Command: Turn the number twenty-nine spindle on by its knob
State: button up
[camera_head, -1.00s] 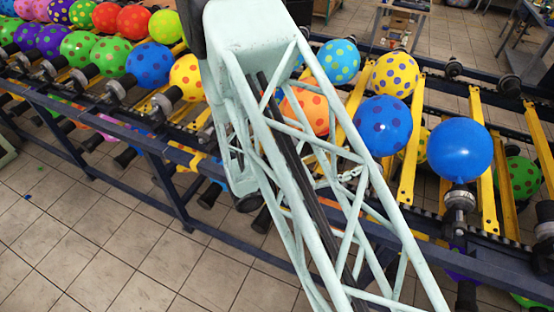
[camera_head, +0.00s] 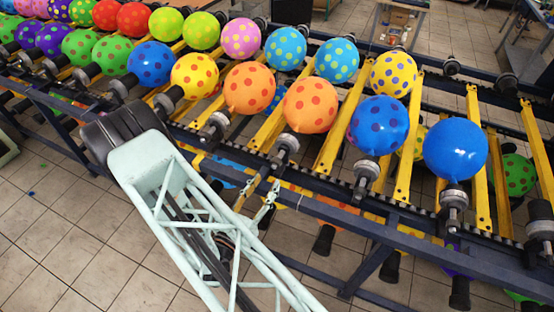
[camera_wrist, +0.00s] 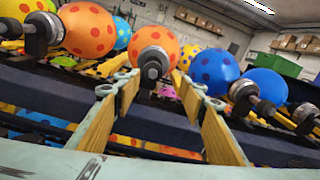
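Spindles with dark knobs and grey metal collars line the near edge of the rack, each carrying a balloon. I cannot read any number, so I cannot tell which is number twenty-nine. My gripper (camera_head: 257,193) is in front of and below the near edge. In the wrist view my gripper (camera_wrist: 162,88) is open and empty, its yellow-padded fingers apart. Between the fingertips, farther off, is a spindle (camera_wrist: 153,63) with an orange spotted balloon (camera_wrist: 155,38); it appears to be this spindle (camera_head: 287,146) in the head view. The fingers do not appear to touch it.
The dark blue rack rail (camera_head: 370,220) runs along the near side. A purple-spotted blue balloon (camera_head: 378,125) and a plain blue balloon (camera_head: 455,149) stand to the right, another orange balloon (camera_head: 249,87) to the left. Lower spindles hang below.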

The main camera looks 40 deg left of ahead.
aim_at(275, 165)
jog(key=shift+s+a+f+n+y, duration=0.3)
jog(key=shift+s+a+f, duration=0.15)
jog(key=shift+s, duration=0.15)
jog(key=shift+w, duration=0.1)
jog(key=shift+w+a+p, duration=0.4)
jog(key=shift+w+a, duration=0.05)
jog(key=shift+w, duration=1.75)
jog(key=shift+w+a+p, duration=0.4)
jog(key=shift+w, duration=1.85)
jog(key=shift+w+a+p, duration=0.4)
jog(key=shift+w+a, duration=0.05)
jog(key=shift+w, duration=1.75)
jog(key=c, duration=0.9)
